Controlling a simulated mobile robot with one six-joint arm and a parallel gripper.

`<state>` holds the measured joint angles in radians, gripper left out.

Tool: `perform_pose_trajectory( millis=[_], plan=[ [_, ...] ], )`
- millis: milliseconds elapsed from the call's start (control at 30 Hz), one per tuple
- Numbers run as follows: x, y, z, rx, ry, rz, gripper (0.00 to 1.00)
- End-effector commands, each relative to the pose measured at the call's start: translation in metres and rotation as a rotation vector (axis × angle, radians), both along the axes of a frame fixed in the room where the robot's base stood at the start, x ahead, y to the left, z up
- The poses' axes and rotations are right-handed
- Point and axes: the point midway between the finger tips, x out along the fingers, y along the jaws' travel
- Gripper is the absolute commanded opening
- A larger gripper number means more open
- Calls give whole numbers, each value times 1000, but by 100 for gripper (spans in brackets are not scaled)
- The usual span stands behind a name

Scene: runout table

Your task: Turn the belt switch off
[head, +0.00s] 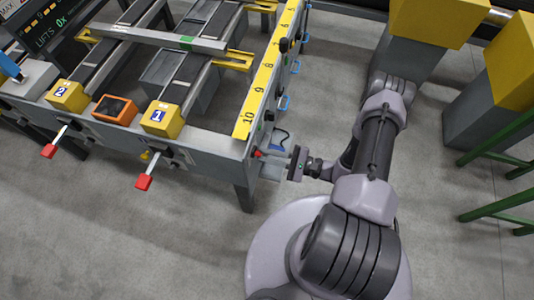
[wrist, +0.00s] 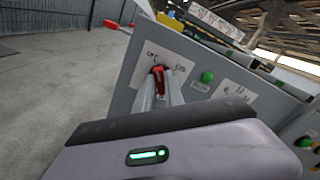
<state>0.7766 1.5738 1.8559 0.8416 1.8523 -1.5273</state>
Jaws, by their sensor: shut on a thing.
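The belt switch, a small red knob (wrist: 159,76), sits on the grey end panel (wrist: 205,62) of the runout table, with small white labels above and beside it. The knob looks roughly upright; the label lettering is too small to read surely. My gripper (wrist: 160,88) is shut on the red knob, one finger on each side, and the fingers hide part of it. In the head view the gripper (head: 268,158) reaches left to the table's corner, where a speck of red switch (head: 257,154) shows at the fingertips.
A green button (wrist: 207,76) sits on the panel right of the switch. The table carries a yellow scale (head: 262,90), yellow numbered blocks (head: 161,119) and red-ended levers (head: 144,182). Yellow-topped grey posts (head: 480,110) and green rails stand at right. Floor in front is clear.

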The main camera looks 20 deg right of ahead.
Motion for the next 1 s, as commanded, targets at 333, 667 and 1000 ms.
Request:
perform_pose_trajectory(
  millis=[333,667,1000],
  plan=[
    [0,0,0,-73,-100,0,0],
    [0,0,-1,-88,-119,1,0],
    [0,0,-1,-87,-119,1,35]
  ],
)
